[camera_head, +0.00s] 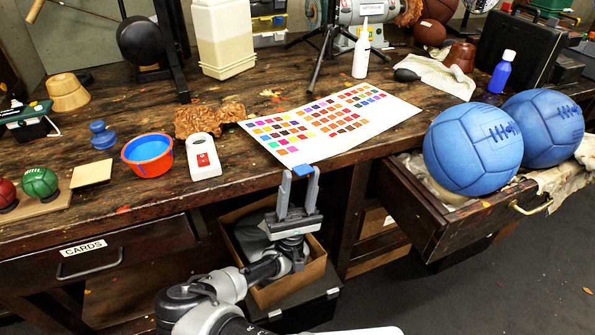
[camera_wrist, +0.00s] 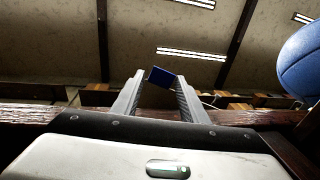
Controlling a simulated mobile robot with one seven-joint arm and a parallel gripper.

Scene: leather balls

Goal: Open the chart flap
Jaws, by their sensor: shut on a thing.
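The chart (camera_head: 330,125) is a white sheet with rows of coloured swatches, lying on the bench top and reaching to its front edge. A small blue tab (camera_head: 303,170) shows at the chart's near edge; whether it is fixed to the sheet is hard to tell. My gripper (camera_head: 300,175) points up in front of the bench edge, its fingers shut on the blue tab. The wrist view shows the blue tab (camera_wrist: 162,77) between the two fingertips. In that view the chart's swatches are out of sight.
A white device (camera_head: 203,157) and an orange-rimmed blue bowl (camera_head: 148,155) stand left of the chart. A white bottle (camera_head: 361,50) and tripod (camera_head: 328,45) stand behind. A cardboard box (camera_head: 285,290) sits below.

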